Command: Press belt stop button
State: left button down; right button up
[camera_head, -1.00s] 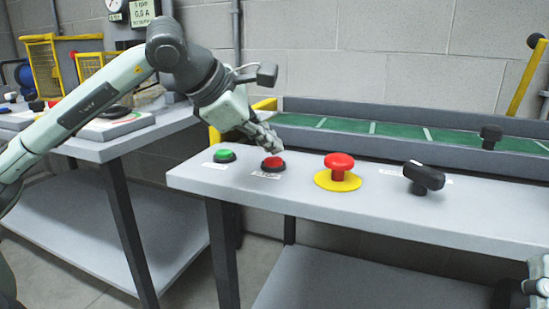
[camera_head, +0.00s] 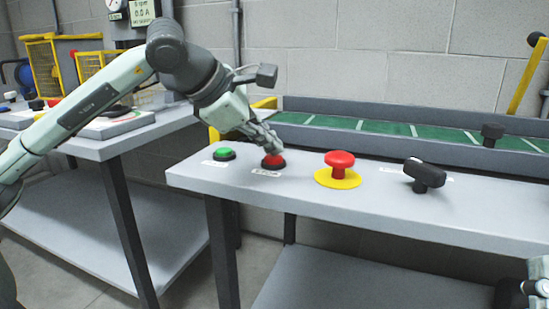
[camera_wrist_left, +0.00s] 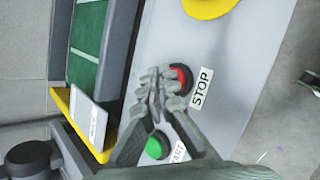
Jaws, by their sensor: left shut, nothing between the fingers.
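The red stop button (camera_head: 273,160) sits in a black ring on the grey bench, its label in front of it. In the left wrist view the red button (camera_wrist_left: 183,78) lies beside the fingertips, next to the word STOP. My left gripper (camera_head: 276,145) is shut and empty, its fingertips pointing down at the button's back edge. It also shows in the left wrist view (camera_wrist_left: 160,88), partly covering the button. I cannot tell whether it touches the cap or whether the cap is pushed in. A piece of my right arm (camera_head: 538,288) shows at the lower right edge; its fingers are not clear.
A green button (camera_head: 224,153) is left of the stop button. A red mushroom button (camera_head: 340,164) on a yellow disc (camera_head: 338,181) and a black knob handle (camera_head: 424,175) are to the right. The green conveyor belt (camera_head: 385,127) runs behind, between grey rails.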

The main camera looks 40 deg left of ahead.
aim_at(270, 158)
pick_arm(q)
jog(key=shift+f, duration=0.3)
dwell(0.5)
jog(key=shift+r+p, duration=0.4)
jog(key=shift+r, duration=0.25)
notch_tip(270, 158, up, 6)
jog(key=p, duration=0.5)
jog(key=shift+p, duration=0.4)
dwell(0.4)
